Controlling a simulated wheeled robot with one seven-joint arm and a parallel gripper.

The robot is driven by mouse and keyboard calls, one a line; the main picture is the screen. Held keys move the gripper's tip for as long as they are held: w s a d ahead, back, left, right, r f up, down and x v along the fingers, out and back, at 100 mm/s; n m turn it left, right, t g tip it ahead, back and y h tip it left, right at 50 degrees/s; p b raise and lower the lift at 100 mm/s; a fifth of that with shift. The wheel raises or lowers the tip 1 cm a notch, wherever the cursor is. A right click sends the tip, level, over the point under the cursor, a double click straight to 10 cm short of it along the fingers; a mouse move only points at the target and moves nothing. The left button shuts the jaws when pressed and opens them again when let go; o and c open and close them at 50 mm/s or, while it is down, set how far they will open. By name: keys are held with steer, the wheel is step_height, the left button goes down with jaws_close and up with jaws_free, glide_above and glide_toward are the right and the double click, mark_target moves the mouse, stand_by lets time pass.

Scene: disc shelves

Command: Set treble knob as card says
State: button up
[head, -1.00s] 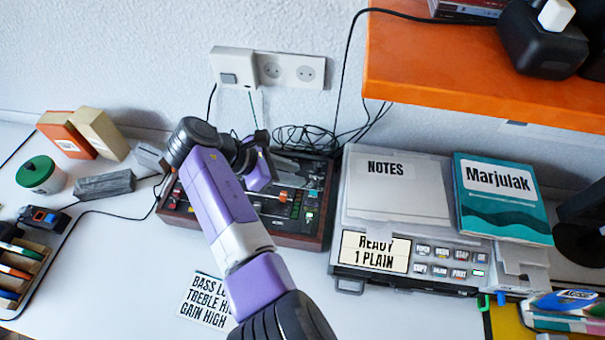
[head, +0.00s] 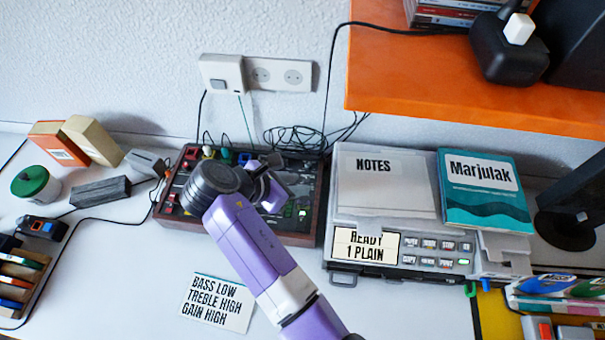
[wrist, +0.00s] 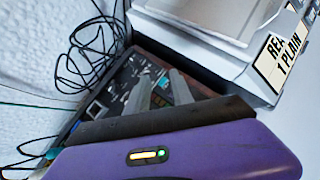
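The card (head: 216,302) lies flat on the desk and reads "BASS LOW, TREBLE HIGH, GAIN HIGH". Knob labels are too small to read, so I cannot tell which is treble. My arm hides the panel's middle in the head view.
A grey device (head: 350,262) with a "NOTES" pad (head: 375,190) and a "Marjulak" book (head: 485,200) stands close right of the panel. An orange shelf (head: 440,90) overhangs the back right. Loose black cables (head: 300,138) lie behind the panel. The desk front is mostly clear.

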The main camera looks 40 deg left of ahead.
mark_target(306, 179)
steer(key=shift+s+a+r+n+y, duration=0.2)
steer(key=shift+s+a+r+n, duration=0.1)
steer(key=shift+a, duration=0.15)
steer(key=shift+s+a+r+n+y, duration=0.2)
steer(key=shift+s+a, duration=0.1)
steer(key=shift+a, duration=0.1)
steer(key=x, duration=0.8)
steer(key=shift+w, duration=0.1)
jaws_close()
